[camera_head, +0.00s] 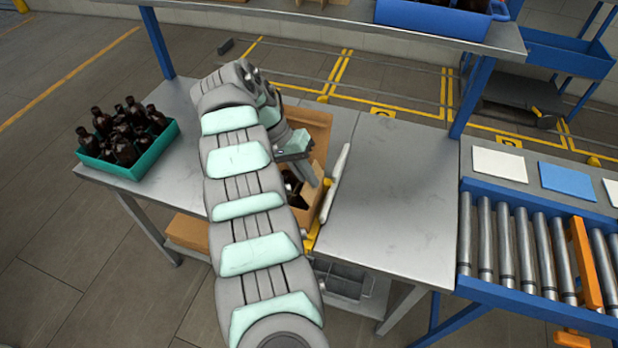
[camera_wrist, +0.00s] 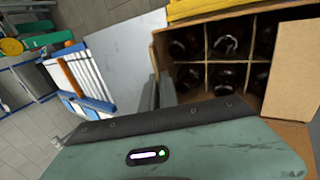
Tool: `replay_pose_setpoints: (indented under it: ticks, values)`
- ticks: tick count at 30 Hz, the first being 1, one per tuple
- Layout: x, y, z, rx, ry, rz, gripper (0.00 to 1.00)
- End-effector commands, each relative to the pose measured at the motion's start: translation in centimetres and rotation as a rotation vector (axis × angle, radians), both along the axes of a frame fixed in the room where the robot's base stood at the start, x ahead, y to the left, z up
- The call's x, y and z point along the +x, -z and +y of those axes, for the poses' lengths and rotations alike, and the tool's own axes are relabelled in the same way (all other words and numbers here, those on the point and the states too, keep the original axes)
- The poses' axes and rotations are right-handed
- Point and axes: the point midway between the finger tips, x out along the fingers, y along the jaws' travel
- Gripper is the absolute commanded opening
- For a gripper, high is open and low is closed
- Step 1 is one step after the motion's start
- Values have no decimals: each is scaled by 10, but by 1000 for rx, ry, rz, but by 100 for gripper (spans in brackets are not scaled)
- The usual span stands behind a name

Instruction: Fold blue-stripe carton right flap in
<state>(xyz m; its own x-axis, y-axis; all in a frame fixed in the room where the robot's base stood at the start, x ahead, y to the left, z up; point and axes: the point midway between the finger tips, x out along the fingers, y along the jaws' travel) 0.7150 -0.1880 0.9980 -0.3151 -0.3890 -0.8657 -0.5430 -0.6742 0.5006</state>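The open brown carton (camera_head: 318,122) stands on the grey table, partly behind my arm. In the wrist view the carton (camera_wrist: 205,20) shows cardboard dividers with dark bottles (camera_wrist: 228,42) in several cells. A cardboard flap (camera_wrist: 294,70) lies across the right side of that view. My gripper (camera_head: 310,178) points down at the carton's right side, its grey fingers together. In the wrist view the fingers (camera_wrist: 167,88) are beside the carton's left-hand wall there, with no flap visible between them. I cannot make out the right flap clearly, and no blue stripe shows.
A teal crate (camera_head: 150,152) of amber bottles stands at the left. The table (camera_head: 390,190) right of the bar is clear, up to the roller conveyor (camera_head: 535,250).

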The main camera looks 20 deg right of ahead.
Motion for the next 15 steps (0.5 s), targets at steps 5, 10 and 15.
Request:
replay_pose_setpoints:
  ticks: [5,10,15]
  values:
    - [0,-1,0,0,0,0,17]
    - [0,-1,-1,-1,1,0,26]
    - [0,-1,-1,-1,2,0,26]
